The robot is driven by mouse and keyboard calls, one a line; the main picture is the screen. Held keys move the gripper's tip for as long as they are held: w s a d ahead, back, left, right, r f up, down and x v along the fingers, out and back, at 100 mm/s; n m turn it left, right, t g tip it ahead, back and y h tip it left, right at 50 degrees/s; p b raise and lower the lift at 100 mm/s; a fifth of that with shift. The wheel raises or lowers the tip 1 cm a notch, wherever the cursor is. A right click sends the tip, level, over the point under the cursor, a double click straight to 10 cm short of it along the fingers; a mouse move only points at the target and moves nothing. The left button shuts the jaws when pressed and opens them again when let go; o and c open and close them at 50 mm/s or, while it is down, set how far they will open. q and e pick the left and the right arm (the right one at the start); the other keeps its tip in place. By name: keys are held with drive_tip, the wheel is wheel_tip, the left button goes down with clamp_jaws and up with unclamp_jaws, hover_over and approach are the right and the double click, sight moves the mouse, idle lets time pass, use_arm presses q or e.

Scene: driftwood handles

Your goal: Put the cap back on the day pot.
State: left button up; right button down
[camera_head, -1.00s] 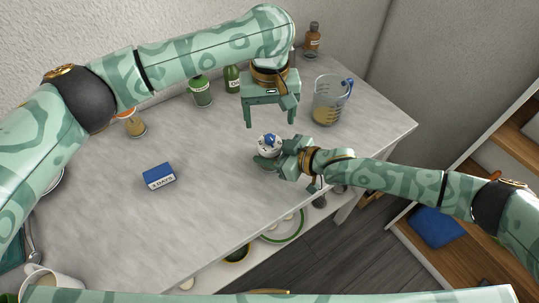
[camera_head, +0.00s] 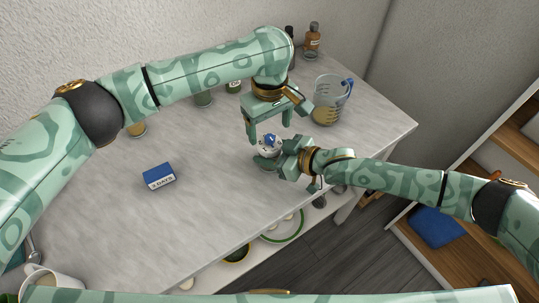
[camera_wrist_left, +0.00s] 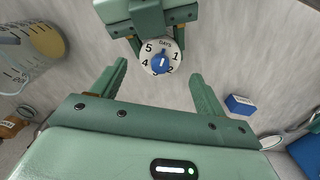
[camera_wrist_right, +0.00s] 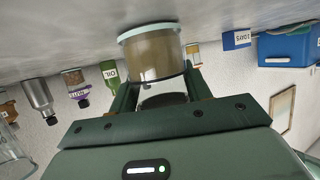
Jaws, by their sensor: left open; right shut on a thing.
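The day pot (camera_wrist_right: 155,57) is a clear jar with beige contents and a pale rim, seen upside down in the right wrist view. On its top is a white round dial cap (camera_head: 268,141) with a blue pointer. In the left wrist view the dial (camera_wrist_left: 150,65) reads "DAYS" with numbers around it. My right gripper (camera_head: 281,156) is shut on the pot from the right. Whether the pot touches the table, and how the cap is seated, I cannot tell. My left gripper (camera_head: 268,134) is open, fingers down, above the cap with a finger on either side.
A blue "3 DAYS" block (camera_head: 158,178) lies on the table to the left. A measuring jug (camera_head: 330,100) stands to the right and a brown bottle (camera_head: 312,42) behind it. The table's front edge is near the right gripper.

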sight(270, 137)
use_arm(q)
drive_tip(key=shift+f, duration=2.25)
drive_tip(key=c, duration=1)
drive_tip(key=shift+o, duration=0.2)
drive_tip(key=m, duration=0.3)
drive_tip(key=o, duration=1.1)
drive_tip(key=shift+d, duration=0.1)
drive_tip(key=shift+r, duration=0.1)
